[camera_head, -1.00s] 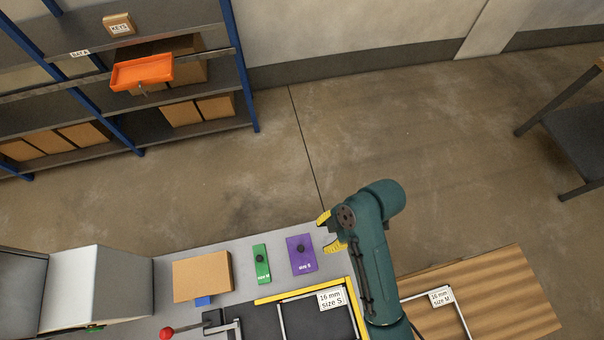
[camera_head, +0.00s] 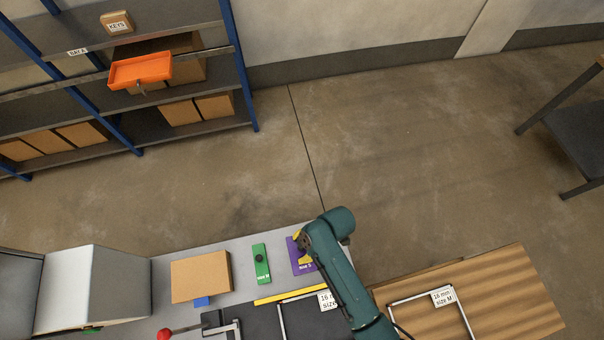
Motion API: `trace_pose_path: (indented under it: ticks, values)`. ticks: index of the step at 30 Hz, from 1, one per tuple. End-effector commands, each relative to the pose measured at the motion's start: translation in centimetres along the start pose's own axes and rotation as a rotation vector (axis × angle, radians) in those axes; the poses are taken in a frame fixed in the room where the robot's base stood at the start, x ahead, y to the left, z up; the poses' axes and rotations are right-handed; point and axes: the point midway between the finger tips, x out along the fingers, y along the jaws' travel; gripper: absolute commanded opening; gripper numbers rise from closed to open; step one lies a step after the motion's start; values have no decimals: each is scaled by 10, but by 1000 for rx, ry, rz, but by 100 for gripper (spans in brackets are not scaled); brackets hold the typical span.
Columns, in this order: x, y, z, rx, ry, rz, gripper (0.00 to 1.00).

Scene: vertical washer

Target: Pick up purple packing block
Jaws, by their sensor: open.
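The purple packing block (camera_head: 293,257) lies on the grey bench top, right of the green block (camera_head: 261,264). It is partly covered by my gripper (camera_head: 301,247). My gripper's yellow fingers are over the purple block, and the green arm reaches in from the lower right. The gripper is open. Whether the fingers touch the block or stay above it, I cannot tell. The dark knob on top of the purple block is hidden behind the gripper.
A cardboard box (camera_head: 201,277) stands left of the green block. A wooden board (camera_head: 500,285) lies at right. Shelves (camera_head: 245,95) stand at the back left.

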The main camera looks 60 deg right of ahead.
Motion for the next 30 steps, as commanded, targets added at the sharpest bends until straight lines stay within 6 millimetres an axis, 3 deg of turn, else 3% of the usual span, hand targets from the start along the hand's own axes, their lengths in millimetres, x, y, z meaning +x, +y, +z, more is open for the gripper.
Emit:
trace_pose_path:
  ticks: [5,14,26,30]
  values:
    - [0,1,0,0,1,2,52]
    - [-1,1,0,0,1,2,0]
    - [-1,1,-1,-1,1,3,0]
    - [-10,2,-5,-2,2,6,0]
